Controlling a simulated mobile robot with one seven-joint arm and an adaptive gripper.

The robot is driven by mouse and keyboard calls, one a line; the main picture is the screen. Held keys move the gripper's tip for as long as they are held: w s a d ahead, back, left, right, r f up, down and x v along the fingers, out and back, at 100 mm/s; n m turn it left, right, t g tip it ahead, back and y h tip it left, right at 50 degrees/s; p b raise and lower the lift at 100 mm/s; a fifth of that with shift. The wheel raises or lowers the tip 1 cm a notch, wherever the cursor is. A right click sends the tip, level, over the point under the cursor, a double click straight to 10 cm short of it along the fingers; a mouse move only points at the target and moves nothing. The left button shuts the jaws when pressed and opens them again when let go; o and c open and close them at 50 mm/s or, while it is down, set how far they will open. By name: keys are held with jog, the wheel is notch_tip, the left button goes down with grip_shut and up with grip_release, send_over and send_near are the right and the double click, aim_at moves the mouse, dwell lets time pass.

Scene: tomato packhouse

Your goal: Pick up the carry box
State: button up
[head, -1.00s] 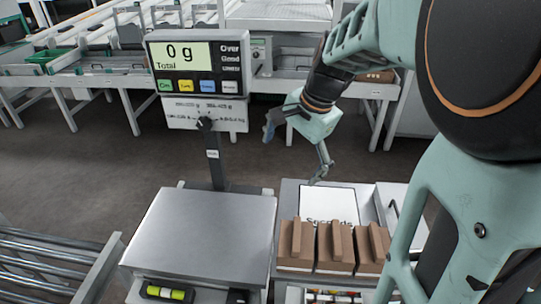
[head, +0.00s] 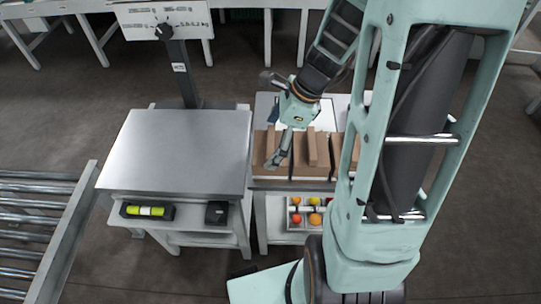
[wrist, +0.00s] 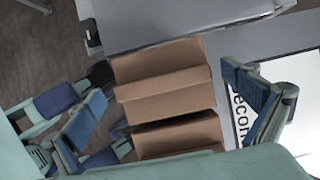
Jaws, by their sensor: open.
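Brown cardboard carry boxes with raised ridge handles stand in a row on the small bench right of the scale: a left one (head: 267,170), a middle one (head: 310,172) and a right one (head: 338,150) partly hidden by my arm. My gripper (head: 273,141) is open and empty, over the left part of the row. In the wrist view two boxes show between the spread fingers, a nearer-to-scale one (wrist: 160,75) and another (wrist: 178,135). I cannot tell whether a finger touches a box.
The scale's steel platform (head: 180,150) is bare, left of the boxes. A sign card (wrist: 244,105) lies behind the boxes. A tray of coloured balls (head: 296,212) sits on the shelf below. A roller conveyor (head: 35,225) is at far left. Dark floor lies behind.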

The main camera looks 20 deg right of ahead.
aim_at(263, 153)
jog(key=b+x, duration=0.2)
jog(key=x, duration=0.3)
jog(key=shift+w+a+f, duration=0.1)
jog(key=shift+f, duration=0.3)
jog(key=shift+r, duration=0.1)
